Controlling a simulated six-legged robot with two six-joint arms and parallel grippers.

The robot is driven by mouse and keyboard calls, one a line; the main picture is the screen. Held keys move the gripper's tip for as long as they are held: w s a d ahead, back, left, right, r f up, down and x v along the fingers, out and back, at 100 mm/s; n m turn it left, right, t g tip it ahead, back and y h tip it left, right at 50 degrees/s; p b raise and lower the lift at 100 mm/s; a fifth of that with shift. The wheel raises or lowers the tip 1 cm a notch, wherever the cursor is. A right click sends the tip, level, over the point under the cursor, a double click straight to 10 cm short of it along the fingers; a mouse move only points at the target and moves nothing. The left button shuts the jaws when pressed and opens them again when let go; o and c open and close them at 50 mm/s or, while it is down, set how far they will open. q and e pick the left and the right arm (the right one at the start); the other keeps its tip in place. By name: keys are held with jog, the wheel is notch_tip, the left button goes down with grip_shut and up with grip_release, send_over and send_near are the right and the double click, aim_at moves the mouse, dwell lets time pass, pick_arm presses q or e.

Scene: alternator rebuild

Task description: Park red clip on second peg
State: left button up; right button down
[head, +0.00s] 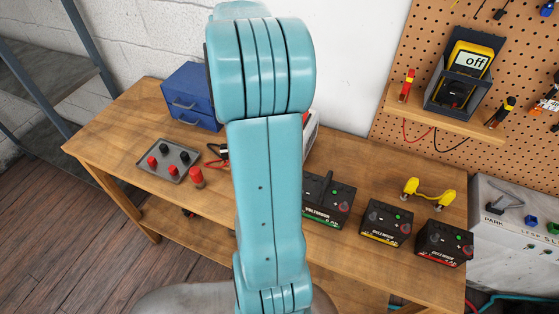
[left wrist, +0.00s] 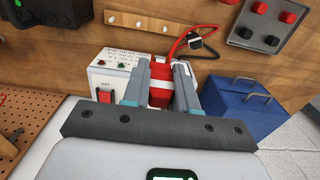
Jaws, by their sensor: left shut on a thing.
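The red clip (left wrist: 160,72), with a white band around it, is held between the two fingers of my left gripper (left wrist: 160,88) in the left wrist view. A red cable (left wrist: 180,38) runs from the clip toward a black clip (left wrist: 203,43). A pale wooden strip (left wrist: 151,22) with several small pegs lies just beyond the clip; the clip appears apart from it. In the head view my teal arm covers the middle, hiding the left gripper and the strip. The red cable (head: 214,164) shows left of the arm. My right gripper is in neither view.
A white box (left wrist: 111,72) with a red switch and a blue cabinet (left wrist: 243,112) flank the gripper closely.

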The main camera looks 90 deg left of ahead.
pick_arm(q)
jog(key=f+b, duration=0.3)
jog(key=f, duration=0.1)
jog(key=f+b, duration=0.3)
jog(key=f, duration=0.1)
jog(key=s+f+b, duration=0.1)
jog(key=f+b, duration=0.2)
jog(key=f, duration=0.2)
jog(key=shift+s+a+b, duration=0.1)
jog(key=shift+a+b, duration=0.2)
jog(key=shift+a, duration=0.05)
jog(key=shift+f, duration=0.45)
jog(key=shift+f, duration=0.1)
jog(key=shift+f+b, duration=0.15)
jog(key=shift+b, duration=0.25)
jog(key=shift+f+b, duration=0.65)
jog(key=shift+f, duration=0.3)
